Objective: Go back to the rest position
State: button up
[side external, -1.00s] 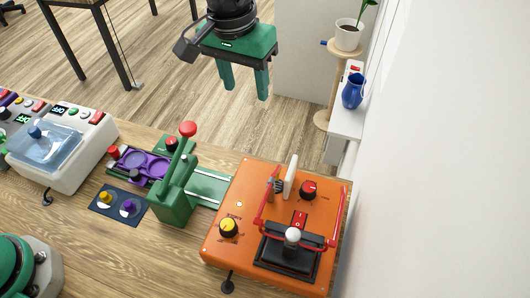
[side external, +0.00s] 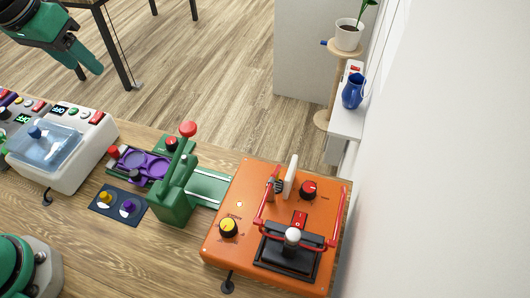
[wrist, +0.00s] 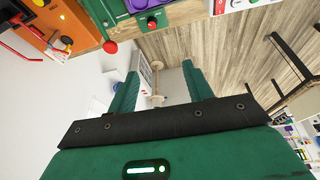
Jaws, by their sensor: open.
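No label I can read names the frame warmer. An orange unit (side external: 222,248) stands at the right of the bench, with a yellow-capped black dial (side external: 228,228) at its front left and a red-faced black dial (side external: 309,190) at its back right. The dial settings are too small to read. In the wrist view the orange unit (wrist: 28,35) shows at the top left. My gripper (side external: 88,70) is open and empty at the upper left of the side view, high and well away from the orange unit. Its green fingers (wrist: 160,72) are apart in the wrist view.
Red handles and a white-knobbed lever (side external: 292,236) rise from the orange unit. A green press (side external: 178,195) with a red ball knob stands left of it. A white unit with a clear blue lid (side external: 45,147) is farther left. A blue jug (side external: 352,91) stands by the wall.

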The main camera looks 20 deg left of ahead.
jog(key=s+a+f+t, duration=0.1)
jog(key=s+a+f, duration=0.1)
jog(key=s+a, duration=0.2)
jog(key=s+a+f+y, duration=0.1)
jog(key=s+a+f, duration=0.2)
jog(key=s+a, duration=0.1)
jog(key=shift+s+a+n+t, duration=0.2)
jog(key=shift+s+n+t, duration=0.2)
jog(key=shift+s, duration=0.45)
